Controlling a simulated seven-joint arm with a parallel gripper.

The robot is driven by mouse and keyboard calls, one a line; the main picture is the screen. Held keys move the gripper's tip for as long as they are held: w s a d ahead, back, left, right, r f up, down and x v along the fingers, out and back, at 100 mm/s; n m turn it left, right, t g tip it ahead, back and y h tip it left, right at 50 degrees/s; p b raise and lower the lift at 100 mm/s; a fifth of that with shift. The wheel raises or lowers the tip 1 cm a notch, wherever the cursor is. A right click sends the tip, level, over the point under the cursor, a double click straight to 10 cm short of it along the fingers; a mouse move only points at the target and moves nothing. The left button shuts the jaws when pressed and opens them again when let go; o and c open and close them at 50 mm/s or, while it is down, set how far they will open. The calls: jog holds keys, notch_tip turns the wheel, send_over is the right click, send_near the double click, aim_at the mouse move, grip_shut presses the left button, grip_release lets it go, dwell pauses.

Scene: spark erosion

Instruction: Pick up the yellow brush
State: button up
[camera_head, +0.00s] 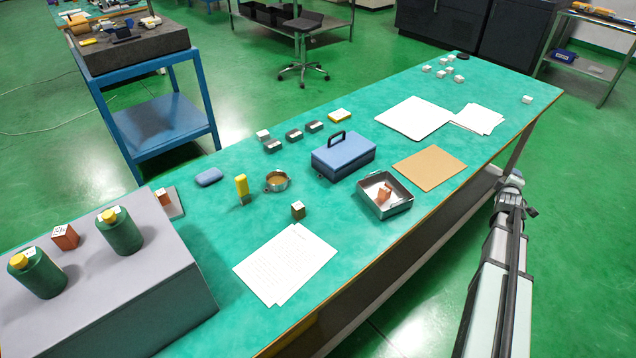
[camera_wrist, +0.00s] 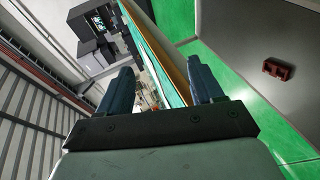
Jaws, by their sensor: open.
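The yellow brush (camera_head: 241,186) stands upright on the green bench top (camera_head: 215,245), left of the middle in the head view, its yellow handle up and a pale lower end down. It stands just left of a round metal dish (camera_head: 277,181). My gripper (camera_wrist: 159,70) is open in the wrist view, its two dark blue fingers wide apart with nothing held between them. My arm shows at the lower right of the head view, beyond the bench's front edge and far from the brush. I cannot make out the brush in the wrist view.
A blue toolbox (camera_head: 343,157), a metal tray (camera_head: 385,195) and paper sheets (camera_head: 286,264) lie to the brush's right and front. A grey block (camera_head: 130,290) with green bottles (camera_head: 120,234) stands at left. A small cube (camera_head: 298,210) and a blue-grey case (camera_head: 209,177) are nearby.

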aim_at(242, 179)
jog(key=w+a+r+n+t, duration=0.1)
jog(key=w+r+n+t, duration=0.15)
jog(key=r, duration=0.35)
jog(key=w+a+r+n+t, duration=0.1)
jog(key=w+r+n, duration=0.15)
jog(key=r, duration=0.45)
jog(key=w+a+f+n+t+y, duration=0.2)
jog(key=a+n+y, duration=0.6)
jog(key=a, duration=2.1)
jog(key=s+a+f+n+y, duration=0.1)
jog(key=s+a+n+y, duration=0.15)
jog(key=a+n, duration=1)
jog(key=s+a+f+n+g+y, duration=0.1)
jog(key=s+a+n+y, duration=0.2)
jog(key=a, duration=0.9)
jog(key=s+a+f+n+g+y, duration=0.1)
jog(key=s+a+n+g+y, duration=0.1)
jog(key=s+a, duration=0.8)
jog(key=s+a+f+n+g+y, duration=0.1)
jog(key=s+a+n+y, duration=0.3)
jog(key=a, duration=1.1)
jog(key=shift+s+a+g, duration=0.15)
jog(key=shift+s+g, duration=0.5)
jog(key=shift+s, duration=1)
jog(key=shift+w+a, duration=0.3)
jog(key=shift+a, duration=0.2)
jog(key=shift+x, duration=3.2)
jog(key=shift+r, duration=0.1)
